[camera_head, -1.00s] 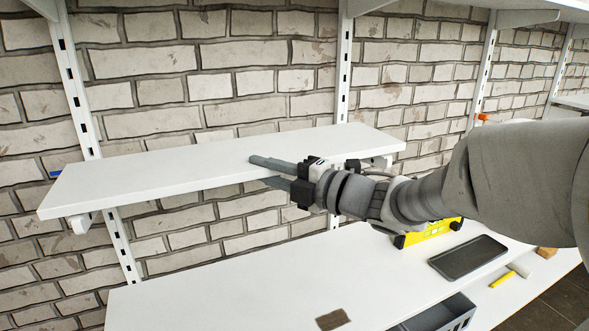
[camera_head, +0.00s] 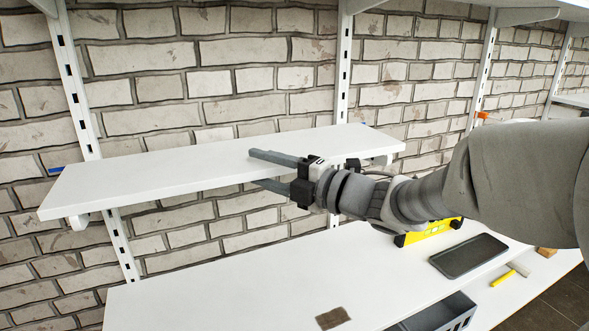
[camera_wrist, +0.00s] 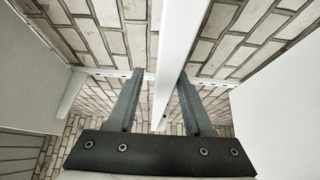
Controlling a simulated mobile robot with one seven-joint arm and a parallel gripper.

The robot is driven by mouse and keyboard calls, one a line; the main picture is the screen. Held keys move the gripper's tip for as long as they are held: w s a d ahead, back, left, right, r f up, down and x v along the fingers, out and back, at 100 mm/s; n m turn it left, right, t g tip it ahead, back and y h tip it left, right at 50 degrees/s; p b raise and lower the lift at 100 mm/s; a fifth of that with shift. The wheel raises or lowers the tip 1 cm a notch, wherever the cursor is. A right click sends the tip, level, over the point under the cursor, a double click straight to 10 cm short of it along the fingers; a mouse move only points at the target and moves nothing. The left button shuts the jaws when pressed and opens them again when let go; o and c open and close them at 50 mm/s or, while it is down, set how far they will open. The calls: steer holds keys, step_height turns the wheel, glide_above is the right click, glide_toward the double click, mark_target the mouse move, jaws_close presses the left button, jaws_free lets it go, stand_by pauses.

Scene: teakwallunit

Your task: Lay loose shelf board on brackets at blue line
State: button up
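The white shelf board (camera_head: 160,172) lies lengthwise along the brick wall, over a left bracket (camera_head: 80,221) and a right bracket (camera_head: 381,160). It looks level; I cannot tell whether it sits fully on both. A short blue line (camera_head: 56,170) shows on the wall by the left upright, just beyond the board's back left edge. My gripper (camera_head: 253,169) is open at the board's front edge, one finger above it and one below. In the wrist view the board (camera_wrist: 178,60) appears edge-on between the spread fingers, with a visible gap on the left side.
Slotted white uprights (camera_head: 342,70) stand against the wall. Below is a white worktop (camera_head: 230,285) with a brown patch (camera_head: 332,318), a grey bin (camera_head: 440,315), a yellow level (camera_head: 432,232), a dark tray (camera_head: 468,256) and a yellow marker (camera_head: 503,278). Another shelf overhangs at upper right.

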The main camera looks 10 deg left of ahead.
steer(key=shift+f, duration=0.25)
steer(key=p+v, duration=0.1)
steer(key=v, duration=1.6)
steer(key=w+d+r+m+t+h, duration=0.3)
steer(key=w+d+m+t+h, duration=0.45)
steer(key=d+m+h, duration=0.35)
steer(key=s+d+f+m+h, duration=0.35)
steer(key=d+m+h, duration=0.2)
steer(key=m, duration=0.55)
steer(key=s+a+f+m+g, duration=0.3)
steer(key=s+f+m+g, duration=0.2)
steer(key=s, duration=0.4)
steer(key=s+a+f+m+g, duration=0.3)
steer(key=s+f+m+g, duration=0.15)
steer(key=s, duration=0.55)
step_height(320, 180, up, 15)
steer(key=p, duration=1.4)
steer(key=shift+w+d+p, duration=0.25)
steer(key=shift+w+p, duration=0.1)
steer(key=shift+p, duration=0.05)
